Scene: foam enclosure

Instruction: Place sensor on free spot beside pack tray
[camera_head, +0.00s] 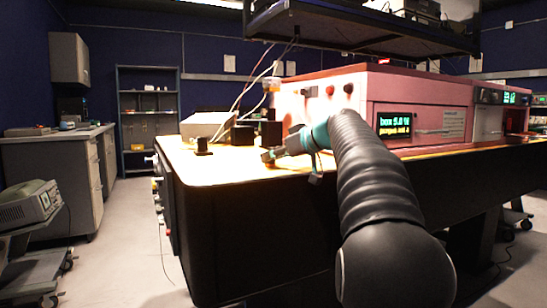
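My arm reaches over the lit tabletop (225,168) from the right, past a teal band at the wrist. My gripper (272,156) is small in view, low over the table near its front edge. Its fingers point left, and I cannot tell whether they are open or shut. A small reddish patch shows at the fingertips; I cannot tell whether it is a held thing or part of the gripper. A small dark upright object (202,146) stands left of the gripper. A pale flat box (206,125) lies behind it. I cannot make out which thing is the sensor or the pack tray.
Black boxes (242,135) stand behind the gripper, with cables rising above. A pink enclosure (425,105) with a lit display fills the table's right side. A shelf (365,25) hangs overhead. Bare tabletop shows at the front left. A cabinet (60,165) stands far left.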

